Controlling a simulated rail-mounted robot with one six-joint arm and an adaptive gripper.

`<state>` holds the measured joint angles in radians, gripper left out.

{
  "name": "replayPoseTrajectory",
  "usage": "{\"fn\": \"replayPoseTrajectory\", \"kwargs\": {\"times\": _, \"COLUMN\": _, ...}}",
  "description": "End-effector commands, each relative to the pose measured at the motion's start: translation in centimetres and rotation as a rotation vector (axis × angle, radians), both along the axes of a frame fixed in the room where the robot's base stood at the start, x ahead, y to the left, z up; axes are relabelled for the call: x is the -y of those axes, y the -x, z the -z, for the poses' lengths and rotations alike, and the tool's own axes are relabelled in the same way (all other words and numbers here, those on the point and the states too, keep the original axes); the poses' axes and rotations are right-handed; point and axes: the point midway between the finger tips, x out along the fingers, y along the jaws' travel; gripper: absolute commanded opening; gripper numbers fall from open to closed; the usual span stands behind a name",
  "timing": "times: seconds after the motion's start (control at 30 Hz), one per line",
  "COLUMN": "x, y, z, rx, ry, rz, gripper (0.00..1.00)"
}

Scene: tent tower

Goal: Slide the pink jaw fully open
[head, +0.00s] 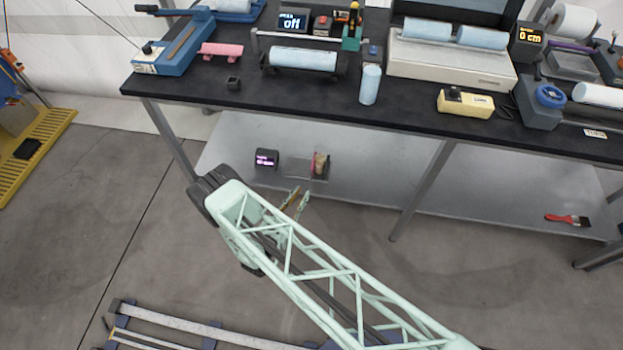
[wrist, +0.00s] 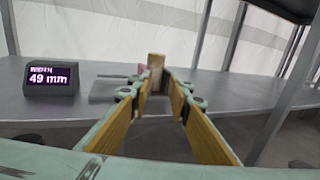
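The pink jaw (head: 314,165) is on a small grey device on the lower shelf in the head view, beside a brown wooden block (head: 322,166). In the wrist view a little of the pink jaw (wrist: 142,68) shows just left of the wooden block (wrist: 156,70); the rest is hidden behind my left finger and the block. My gripper (head: 297,199) is in front of the shelf, short of the device. In the wrist view my gripper (wrist: 159,88) is open, with the block seen beyond and between its fingertips. Nothing is between the pads.
A dark display box (wrist: 50,76) reading 49 mm stands left of the device, on the lower shelf (head: 370,180). The black table (head: 330,95) above is crowded with several items, including a pink piece (head: 221,49). A brush (head: 568,219) lies far right.

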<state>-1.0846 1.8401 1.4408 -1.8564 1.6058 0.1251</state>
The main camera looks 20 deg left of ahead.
Motion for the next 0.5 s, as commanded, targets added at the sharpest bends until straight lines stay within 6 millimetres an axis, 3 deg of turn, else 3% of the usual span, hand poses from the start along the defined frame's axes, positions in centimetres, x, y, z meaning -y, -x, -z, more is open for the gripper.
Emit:
{"fn": "replayPoseTrajectory", "kwargs": {"times": 0.2, "x": -0.7, "y": 1.7, "z": 3.2, "rx": 0.003, "ry": 0.0, "rz": -0.089, "gripper": 0.18}}
{"fn": "replayPoseTrajectory", "kwargs": {"times": 0.5, "x": -1.0, "y": 2.4, "z": 4.3, "rx": 0.006, "ry": -0.003, "rz": -0.124, "gripper": 0.18}}
